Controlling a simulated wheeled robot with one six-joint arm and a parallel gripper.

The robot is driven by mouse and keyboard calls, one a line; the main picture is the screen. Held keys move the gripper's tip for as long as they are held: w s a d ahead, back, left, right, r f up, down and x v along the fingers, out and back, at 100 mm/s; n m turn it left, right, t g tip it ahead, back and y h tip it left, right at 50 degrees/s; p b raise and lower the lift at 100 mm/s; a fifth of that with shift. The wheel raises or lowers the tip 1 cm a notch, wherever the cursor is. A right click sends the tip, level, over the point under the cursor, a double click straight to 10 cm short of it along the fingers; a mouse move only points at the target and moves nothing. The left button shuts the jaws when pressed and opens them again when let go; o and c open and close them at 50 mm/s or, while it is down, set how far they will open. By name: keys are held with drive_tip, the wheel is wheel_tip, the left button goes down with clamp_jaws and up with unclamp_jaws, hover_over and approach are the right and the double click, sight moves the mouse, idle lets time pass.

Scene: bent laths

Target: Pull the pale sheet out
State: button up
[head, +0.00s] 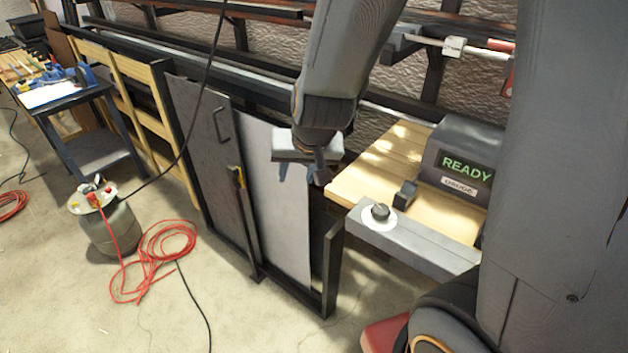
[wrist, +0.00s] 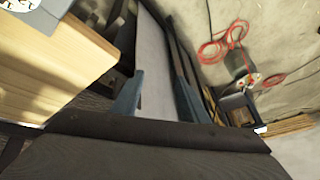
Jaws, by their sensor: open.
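The pale sheet (head: 275,215) stands upright in a dark floor rack (head: 331,265), its lower part inside the frame. My gripper (head: 301,177) is open at the sheet's upper right edge. In the wrist view the pale sheet (wrist: 153,70) runs between the two blue fingers of my gripper (wrist: 157,98), with a gap on at least one side. I cannot tell whether a finger touches it. My wrist covers the sheet's top right corner in the head view.
A dark grey panel with a handle (head: 198,115) stands left of the sheet. A wooden bench (head: 385,170) with a READY box (head: 460,160) is close on the right. Floor in front is mostly clear.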

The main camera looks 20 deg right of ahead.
drive_tip(key=w+a+f+m+t+h+b, duration=0.1)
drive_tip(key=w+f+m+t+h+b, duration=0.1)
drive_tip(key=w+f+t+b, duration=0.3)
drive_tip(key=w+a+f+m+h+b, duration=0.1)
drive_tip(key=w+f+m+h+b, duration=0.2)
drive_tip(key=w, duration=0.5)
drive_tip(key=s+d+f+m+h+b, duration=0.25)
drive_tip(key=s+m+h+b, duration=0.3)
drive_tip(key=h+b, duration=0.45)
drive_tip(key=x, duration=0.7)
drive_tip(key=shift+w+d+r, duration=0.1)
drive_tip(key=shift+r, duration=0.05)
clamp_jaws()
